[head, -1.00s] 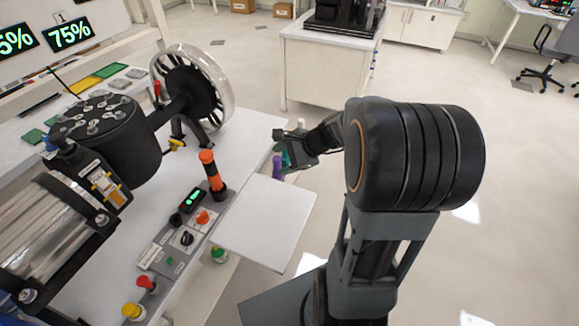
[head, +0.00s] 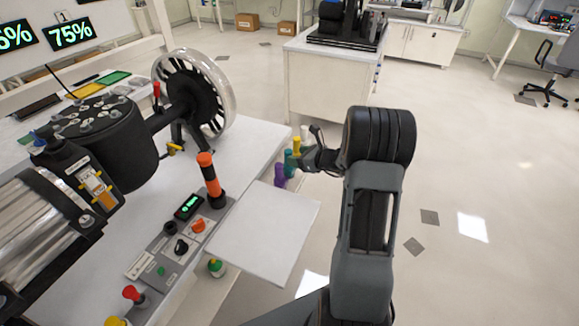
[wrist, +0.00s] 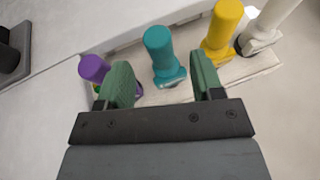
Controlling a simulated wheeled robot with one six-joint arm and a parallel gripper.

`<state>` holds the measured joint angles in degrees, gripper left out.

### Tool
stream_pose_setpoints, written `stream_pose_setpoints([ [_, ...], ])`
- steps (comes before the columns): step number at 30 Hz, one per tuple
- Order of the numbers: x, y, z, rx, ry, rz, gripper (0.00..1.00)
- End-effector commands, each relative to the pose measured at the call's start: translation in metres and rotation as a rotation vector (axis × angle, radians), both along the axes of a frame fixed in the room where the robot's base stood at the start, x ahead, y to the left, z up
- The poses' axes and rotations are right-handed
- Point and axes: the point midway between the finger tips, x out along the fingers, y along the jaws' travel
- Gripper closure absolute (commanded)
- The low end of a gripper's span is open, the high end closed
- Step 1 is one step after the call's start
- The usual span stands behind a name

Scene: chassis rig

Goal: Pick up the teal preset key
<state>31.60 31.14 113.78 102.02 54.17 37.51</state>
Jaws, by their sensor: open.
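The teal preset key (wrist: 162,52) stands in a pale rack (wrist: 140,95) between a purple key (wrist: 94,68) and a yellow key (wrist: 222,25). My gripper (wrist: 160,66) is open, its green fingers apart on either side of the teal key in the wrist picture. The teal key appears just beyond the fingertips; I cannot tell the exact depth. In the head view the teal key (head: 289,165) shows at the table's right edge, with my gripper (head: 306,157) just right of it. The lower part of the key is partly hidden in the head view.
A white key (wrist: 268,22) stands beyond the yellow one, in the same row. A white panel (head: 262,228) extends from the table near the control box (head: 180,240). A clear-rimmed wheel (head: 200,95) stands on the table to the left. The floor at right is open.

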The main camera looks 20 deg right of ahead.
Motion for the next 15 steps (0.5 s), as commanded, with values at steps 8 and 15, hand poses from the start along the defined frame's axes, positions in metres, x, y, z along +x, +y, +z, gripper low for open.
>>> stream_pose_setpoints([
  [8,0.019,0.011,-0.01,0.0,0.001,0.003,0.39],
  [15,0.041,0.022,-0.02,-0.001,-0.001,0.003,0.39],
])
